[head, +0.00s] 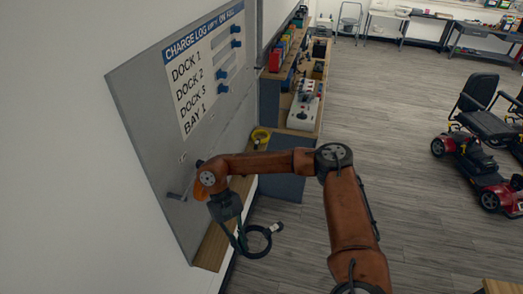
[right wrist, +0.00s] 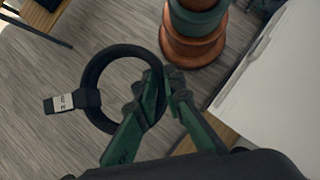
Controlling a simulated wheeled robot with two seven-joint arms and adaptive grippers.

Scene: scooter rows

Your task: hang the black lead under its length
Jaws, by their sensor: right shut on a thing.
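The black lead (head: 258,243) is a coiled ring with a pale-ended plug, held in the air in front of the grey board (head: 143,117). In the right wrist view the coil (right wrist: 91,78) hangs at the left of the fingers, with a pale printed tag or plug end (right wrist: 63,103). My right gripper (head: 240,247) is shut on the coil's side; its fingertips (right wrist: 166,80) show in the wrist view. A grey peg (head: 176,197) sticks out low on the board, left of the gripper. Small length labels (head: 183,157) on the board are too small to read. My left gripper is out of view.
A yellow coil (head: 261,136) hangs farther along. A charge log sheet (head: 205,68) is above. A wooden ledge (head: 211,248) runs below the board. Open floor and a red scooter (head: 485,170) are at right.

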